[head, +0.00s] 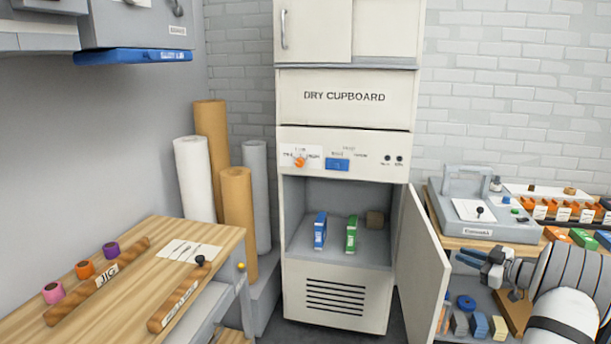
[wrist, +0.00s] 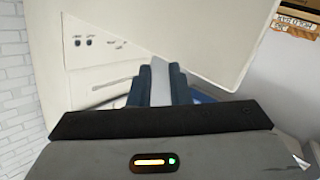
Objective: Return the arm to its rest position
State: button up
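My gripper (head: 470,257) is at the lower right of the head view, in front of the right-hand bench and just right of the open cupboard door. It points left, toward the dry cupboard (head: 340,100). In the wrist view its dark blue-grey fingers (wrist: 161,84) stand close together, with a lighter grey strip between them. I cannot tell whether that strip is a gap or a surface behind. No separate object shows clearly in the grip. My pale arm comes in from the lower right edge.
The cupboard door (head: 424,270) stands open near my gripper. A blue box (head: 320,231) and a green box (head: 351,234) stand inside. The right bench holds a grey device (head: 480,212) and orange bins. A wooden table (head: 130,290) and paper rolls (head: 195,180) are at left.

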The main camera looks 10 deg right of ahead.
jog(key=w+a+r+m+h, duration=0.1)
jog(key=w+a+r+h, duration=0.1)
jog(key=r, duration=0.1)
jog(key=w+a+r+m+t+h, duration=0.1)
jog(key=w+a+r+h, duration=0.1)
jog(key=r, duration=0.1)
jog(key=w+a+r+m+h, duration=0.1)
jog(key=w+a+r+h, duration=0.1)
jog(key=r, duration=0.1)
jog(key=shift+a+r+t+b, duration=0.1)
jog(key=shift+a+t+b, duration=0.25)
jog(key=shift+t, duration=0.05)
jog(key=s+a+m+g+h+b, duration=0.1)
jog(key=s+a+m+g+h, duration=0.55)
jog(key=s+a, duration=0.9)
jog(key=s+a+f+g+y, duration=0.1)
jog(key=s+a+f+g, duration=0.1)
jog(key=s+a, duration=0.3)
jog(key=s+a+f+g+y, duration=0.1)
jog(key=s+a, duration=0.4)
jog(key=s, duration=0.6)
jog(key=s+a+f+g+y+b, duration=0.1)
jog(key=s+a+f+g, duration=0.2)
jog(key=s+a+f, duration=0.2)
jog(key=s, duration=0.3)
jog(key=shift+a+f+m+g, duration=0.2)
jog(key=shift+a+m+g, duration=0.1)
jog(key=shift+m+g, duration=0.05)
jog(key=shift+y, duration=0.25)
